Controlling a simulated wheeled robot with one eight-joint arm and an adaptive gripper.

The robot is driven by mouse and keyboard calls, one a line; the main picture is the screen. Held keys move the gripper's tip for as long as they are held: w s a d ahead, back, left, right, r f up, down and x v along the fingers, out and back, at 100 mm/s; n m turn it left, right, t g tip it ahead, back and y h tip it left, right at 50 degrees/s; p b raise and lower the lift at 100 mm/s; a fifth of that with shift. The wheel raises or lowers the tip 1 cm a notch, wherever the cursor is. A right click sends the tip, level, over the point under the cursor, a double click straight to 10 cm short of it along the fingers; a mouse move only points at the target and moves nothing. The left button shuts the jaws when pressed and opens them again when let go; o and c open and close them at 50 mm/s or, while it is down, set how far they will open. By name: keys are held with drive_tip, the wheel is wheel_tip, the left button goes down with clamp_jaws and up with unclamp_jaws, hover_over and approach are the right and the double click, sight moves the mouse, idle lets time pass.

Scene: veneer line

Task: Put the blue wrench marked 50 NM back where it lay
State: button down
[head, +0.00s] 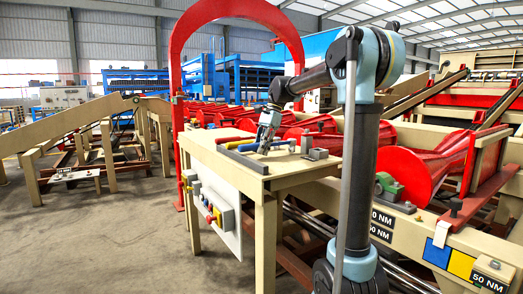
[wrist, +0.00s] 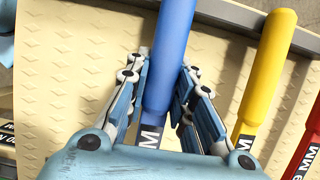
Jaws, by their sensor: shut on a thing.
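My gripper (head: 265,142) is low over the beige bench top (head: 215,155). In the wrist view my gripper (wrist: 166,78) is shut on the handle of the blue wrench (wrist: 172,40), one finger on each side. The blue wrench also shows in the head view (head: 247,148), close to the bench top; I cannot tell whether it touches. Its white-on-black label (wrist: 151,137) is partly hidden by my gripper, so the number cannot be read. The yellow wrench (wrist: 266,65) and red wrench (wrist: 312,135) lie to its right in the wrist view.
Grey fixtures (head: 314,152) stand on the bench top's right side. A control box with buttons (head: 213,215) hangs on the bench front. A red arch (head: 176,90) rises behind. Red rollers (head: 425,165) and a beige rail with coloured squares (head: 461,264) are to the right.

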drive_tip(key=shift+f, duration=0.5)
drive_tip(key=c, duration=1.3)
unclamp_jaws()
drive_tip(key=shift+r, duration=0.1)
drive_tip(key=shift+r, duration=3.95)
